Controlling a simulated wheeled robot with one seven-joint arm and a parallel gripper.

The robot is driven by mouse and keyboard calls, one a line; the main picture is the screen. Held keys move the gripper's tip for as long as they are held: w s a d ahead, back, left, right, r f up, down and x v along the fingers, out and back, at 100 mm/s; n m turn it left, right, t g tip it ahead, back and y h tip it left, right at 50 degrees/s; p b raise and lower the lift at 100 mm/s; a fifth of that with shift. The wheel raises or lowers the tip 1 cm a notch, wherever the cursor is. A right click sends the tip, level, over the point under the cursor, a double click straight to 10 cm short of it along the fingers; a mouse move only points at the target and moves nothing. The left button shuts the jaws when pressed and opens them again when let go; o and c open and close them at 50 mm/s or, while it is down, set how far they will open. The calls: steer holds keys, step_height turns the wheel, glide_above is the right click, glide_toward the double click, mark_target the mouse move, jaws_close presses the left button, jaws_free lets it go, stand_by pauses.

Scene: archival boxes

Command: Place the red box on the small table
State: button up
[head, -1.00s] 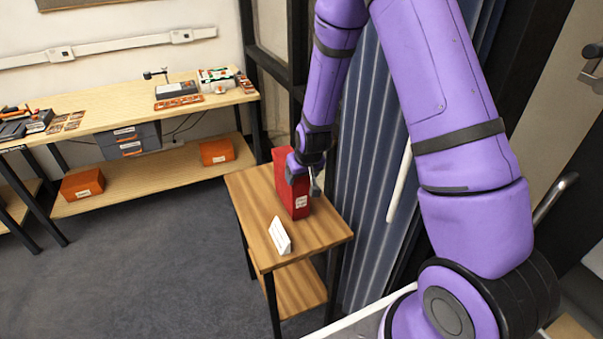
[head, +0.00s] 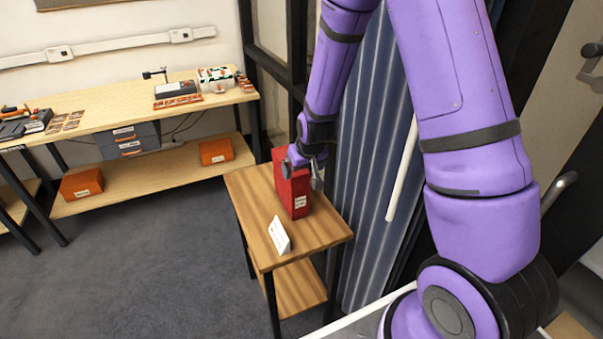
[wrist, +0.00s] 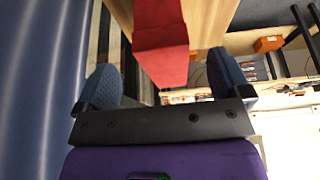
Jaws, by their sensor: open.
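The red box (head: 292,190) stands upright on the small wooden table (head: 250,201), towards its back right, with a white label low on its front. It also shows in the wrist view (wrist: 163,50), between and beyond my fingers. My gripper (head: 303,172) is at the top of the box, with one finger on each side of it in the head view. In the wrist view my gripper (wrist: 165,85) is open with blue pads spread wide, and a gap shows on both sides of the box. I cannot tell whether either finger touches it.
A white folded card (head: 278,235) stands near the table's front. A long workbench (head: 105,110) at the back left holds tools and parts, with orange boxes (head: 82,184) on its lower shelf. A blue ribbed curtain (head: 375,180) hangs close to the table's right. Open grey floor lies left.

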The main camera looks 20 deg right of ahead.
steer(key=s+f+v, duration=0.1)
steer(key=s+v, duration=0.1)
steer(key=v, duration=1.3)
steer(key=s+f+v, duration=0.1)
steer(key=s+v, duration=0.1)
steer(key=v, duration=1.2)
steer(key=s+r, duration=0.4)
steer(key=s, duration=0.3)
steer(key=s+r, duration=0.3)
steer(key=s, duration=0.5)
steer(key=shift+d+r+t, duration=0.3)
steer(key=shift+d+r, duration=0.05)
steer(key=shift+d, duration=0.1)
